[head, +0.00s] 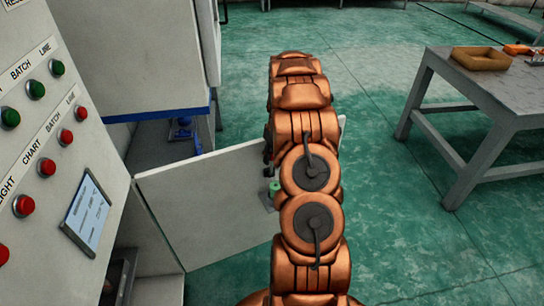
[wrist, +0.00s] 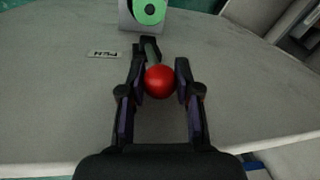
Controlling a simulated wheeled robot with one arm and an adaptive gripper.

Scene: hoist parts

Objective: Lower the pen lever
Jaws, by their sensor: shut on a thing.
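The pen lever shows in the wrist view as a short grey rod (wrist: 151,50) ending in a round red knob (wrist: 160,84). The rod runs from a dark mount on a pale grey panel (wrist: 60,105) to the knob. My gripper (wrist: 160,72) has its two dark fingers on either side of the knob and is shut on it. In the head view my copper-coloured arm hides the gripper and the lever. A small label (wrist: 103,54) with upside-down lettering sits left of the lever.
A green disc (wrist: 150,11) on a grey bracket stands just beyond the lever. In the head view, the pale panel (head: 205,205) juts from the cabinet, left of my arm. A control face with red and green buttons (head: 57,68) is at left. A table (head: 492,95) stands right; green floor between is clear.

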